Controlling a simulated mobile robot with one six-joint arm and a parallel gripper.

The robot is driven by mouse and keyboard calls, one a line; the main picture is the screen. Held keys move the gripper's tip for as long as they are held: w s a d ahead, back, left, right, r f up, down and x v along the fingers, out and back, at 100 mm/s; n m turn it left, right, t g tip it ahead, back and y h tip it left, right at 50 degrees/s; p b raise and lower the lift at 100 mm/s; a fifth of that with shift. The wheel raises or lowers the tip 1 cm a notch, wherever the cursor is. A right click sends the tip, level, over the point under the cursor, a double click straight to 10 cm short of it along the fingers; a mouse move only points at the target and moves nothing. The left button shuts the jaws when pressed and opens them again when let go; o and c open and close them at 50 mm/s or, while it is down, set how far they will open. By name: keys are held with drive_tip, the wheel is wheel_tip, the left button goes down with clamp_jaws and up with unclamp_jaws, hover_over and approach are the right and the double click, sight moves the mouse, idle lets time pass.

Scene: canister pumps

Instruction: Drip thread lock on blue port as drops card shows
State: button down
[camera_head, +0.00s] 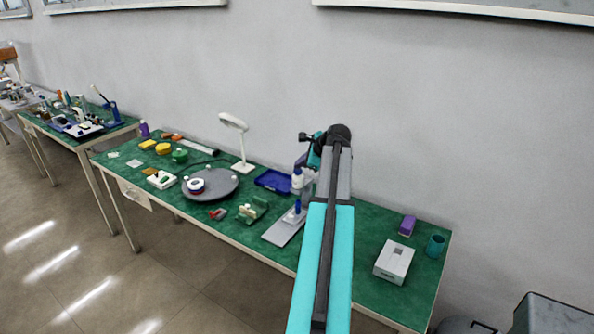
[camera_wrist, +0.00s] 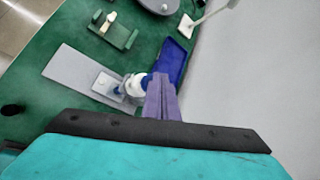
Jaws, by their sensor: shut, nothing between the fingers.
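A small blue piece, possibly the blue port (camera_wrist: 118,90), stands on a white block (camera_wrist: 104,82) on a grey plate (camera_wrist: 72,72). The plate also shows in the head view (camera_head: 280,234). A white bottle-like thing (camera_wrist: 135,84), maybe the thread lock, is beside the blue piece; it also shows in the head view (camera_head: 297,179). My gripper (camera_wrist: 161,84) has purple fingers shut and empty just right of the bottle in the wrist view; contact cannot be told. Small pale cards (camera_head: 133,163) lie at the table's far left, too small to read; I cannot identify the drops card.
A blue tray (camera_head: 273,181) lies behind the plate. A green cradle (camera_head: 252,210) and a grey turntable (camera_head: 225,190) are to its left, with a white lamp (camera_head: 243,165) behind. A grey box (camera_head: 394,262), purple block (camera_head: 407,226) and teal cup (camera_head: 435,246) stand right.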

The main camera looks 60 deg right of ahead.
sight(300, 171)
drive_tip(key=shift+f, duration=0.2)
drive_tip(key=shift+r, duration=0.15)
idle(0.5)
drive_tip(key=shift+r+p, duration=0.8)
drive_tip(key=shift+r, duration=0.1)
drive_tip(key=shift+r+p, duration=1.8)
drive_tip(key=shift+r, duration=0.75)
